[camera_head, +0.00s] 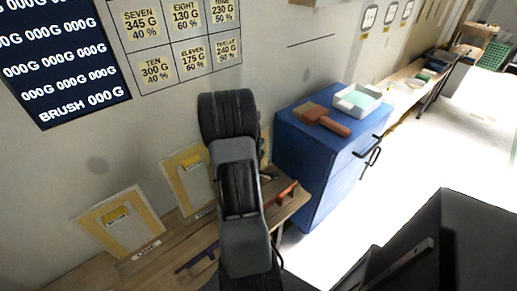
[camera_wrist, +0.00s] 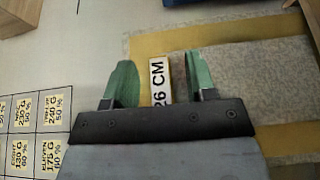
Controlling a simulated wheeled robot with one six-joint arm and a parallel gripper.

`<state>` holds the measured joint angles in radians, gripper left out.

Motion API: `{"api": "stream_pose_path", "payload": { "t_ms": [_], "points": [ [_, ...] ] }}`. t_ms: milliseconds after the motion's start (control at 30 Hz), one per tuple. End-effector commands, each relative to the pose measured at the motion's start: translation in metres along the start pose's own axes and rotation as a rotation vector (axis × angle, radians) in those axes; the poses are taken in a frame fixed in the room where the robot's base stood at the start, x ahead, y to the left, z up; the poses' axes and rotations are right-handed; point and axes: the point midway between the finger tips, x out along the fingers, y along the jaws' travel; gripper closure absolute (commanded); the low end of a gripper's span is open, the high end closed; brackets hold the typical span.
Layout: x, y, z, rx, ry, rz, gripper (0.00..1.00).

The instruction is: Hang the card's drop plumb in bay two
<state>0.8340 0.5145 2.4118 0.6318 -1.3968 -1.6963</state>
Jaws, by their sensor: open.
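My gripper (camera_wrist: 161,82) is open in the wrist view, its two green fingers apart with nothing held. A white label (camera_wrist: 158,82) reading "26 CM" shows between the fingers; whether it lies between them or beyond them I cannot tell. Behind it is a pale patterned panel (camera_wrist: 258,75) with a yellow border. My fingertips are hidden there.
A wooden bench (camera_head: 165,245) runs below the boards, with a red-brown item (camera_head: 287,194) near its right end. A blue cabinet (camera_head: 307,158) stands right, bearing a brush (camera_head: 325,119) and a white tray (camera_head: 357,99). Charts hang above. The floor at right is clear.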

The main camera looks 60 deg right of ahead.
Motion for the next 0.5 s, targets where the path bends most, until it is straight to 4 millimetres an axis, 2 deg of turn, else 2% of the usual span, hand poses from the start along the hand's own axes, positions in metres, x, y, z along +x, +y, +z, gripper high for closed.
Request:
{"api": "stream_pose_path", "payload": {
  "t_ms": [200,500],
  "points": [
    [0.0000,-0.0002,0.0001,0.000,0.000,0.000,0.51],
    [-0.0001,-0.0002,0.0001,0.000,-0.001,0.000,0.80]
  ]
}}
